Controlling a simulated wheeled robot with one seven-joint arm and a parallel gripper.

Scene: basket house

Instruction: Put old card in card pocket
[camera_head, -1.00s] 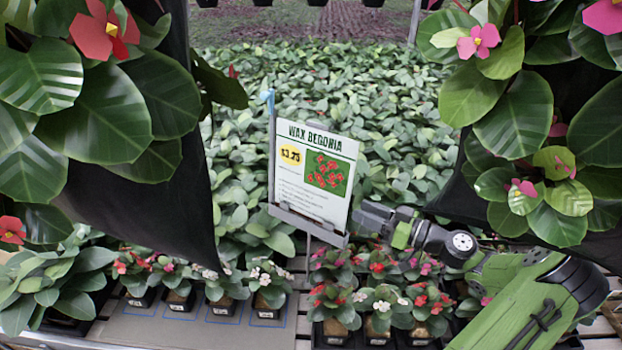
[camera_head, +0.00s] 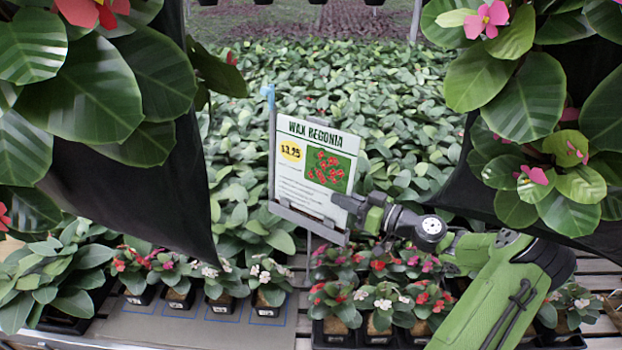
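A white card headed "WAX BEGONIA" (camera_head: 300,190), with a yellow price spot and a red-flower picture, stands upright and slightly tilted in the middle. Its lower edge sits in a grey sign holder (camera_head: 305,224) on a thin post with a light-blue tip. My gripper (camera_head: 340,203) comes in from the right, and its tip overlaps the card's lower right edge. The fingers are small and seen side-on, so I cannot tell whether they are open or closed on the card. I cannot pick out a separate card pocket with certainty.
Large hanging plants crowd the upper left (camera_head: 130,80) and upper right (camera_head: 540,80), with dark fabric beneath. Several potted begonias (camera_head: 380,300) stand under my arm. More pots line a grey mat (camera_head: 180,330) with blue outlines at left. Dense green foliage fills the back.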

